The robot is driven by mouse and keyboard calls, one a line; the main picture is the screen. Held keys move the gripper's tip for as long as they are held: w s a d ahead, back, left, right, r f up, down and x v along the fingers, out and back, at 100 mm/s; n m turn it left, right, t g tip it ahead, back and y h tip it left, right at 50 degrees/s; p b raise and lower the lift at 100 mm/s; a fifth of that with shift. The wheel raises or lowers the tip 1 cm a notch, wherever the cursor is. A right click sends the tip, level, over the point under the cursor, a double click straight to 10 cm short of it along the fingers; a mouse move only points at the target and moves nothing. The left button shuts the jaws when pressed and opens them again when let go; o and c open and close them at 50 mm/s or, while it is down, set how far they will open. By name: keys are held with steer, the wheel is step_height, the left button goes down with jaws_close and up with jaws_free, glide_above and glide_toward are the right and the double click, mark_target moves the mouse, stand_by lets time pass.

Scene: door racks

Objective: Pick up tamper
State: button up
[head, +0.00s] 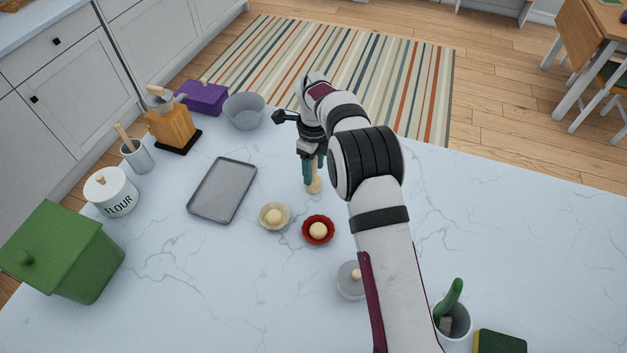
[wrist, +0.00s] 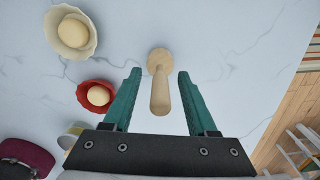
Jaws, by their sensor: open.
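The tamper (head: 314,186) is a pale wooden piece with a round base and a narrower handle. It stands upright on the marble counter, partly hidden by my gripper in the head view. In the wrist view the tamper (wrist: 160,95) has its handle pointing toward the camera. My gripper (head: 314,172) is open above the counter, pointing down. Its teal fingers, also in the wrist view (wrist: 158,74), lie on either side of the handle with a visible gap on each side.
A red bowl (head: 318,229) and a cream bowl (head: 274,215), each with a dough ball, sit near the tamper. A grey tray (head: 222,190) lies to the left.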

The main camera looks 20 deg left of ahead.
jaws_close()
stand_by(1.3)
